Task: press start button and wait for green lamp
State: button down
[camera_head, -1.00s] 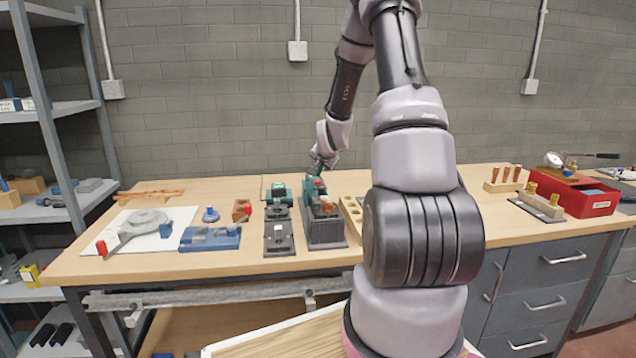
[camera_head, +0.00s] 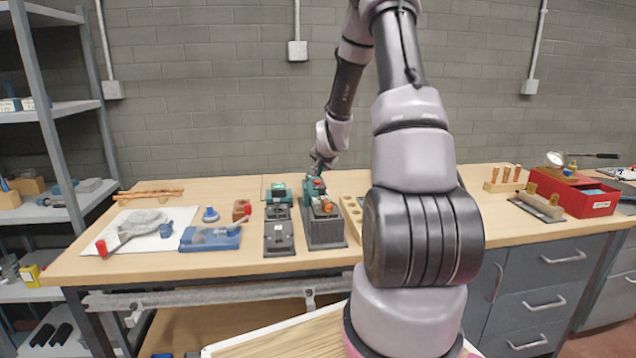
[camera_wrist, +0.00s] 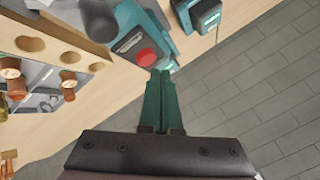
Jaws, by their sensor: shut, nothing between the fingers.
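A teal and dark grey machine (camera_head: 323,228) stands on the workbench in the head view, with red and orange parts on its upper side. In the wrist view its teal housing (camera_wrist: 133,37) shows a round red button (camera_wrist: 147,57). My gripper (camera_wrist: 160,73) is shut and empty, its green fingertips just beside the red button; I cannot tell whether they touch the housing. In the head view my gripper (camera_head: 317,170) is at the machine's back top, partly hidden. A small green glow shows at the housing's edge near the fingertips; I cannot tell whether it is a lamp.
A second teal and grey machine (camera_head: 279,233) stands close on the left. A wooden rack with holes (camera_head: 352,215) is close on the right, partly behind my arm. A blue fixture (camera_head: 210,238) and a red box (camera_head: 590,200) stand farther out. A brick wall is behind.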

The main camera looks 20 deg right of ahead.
aim_at(318, 185)
jog(key=shift+f, duration=0.15)
jog(key=shift+f, duration=0.25)
jog(key=shift+f, duration=0.4)
dwell(0.7)
jog(key=shift+r, duration=0.85)
jog(key=shift+r, duration=2.5)
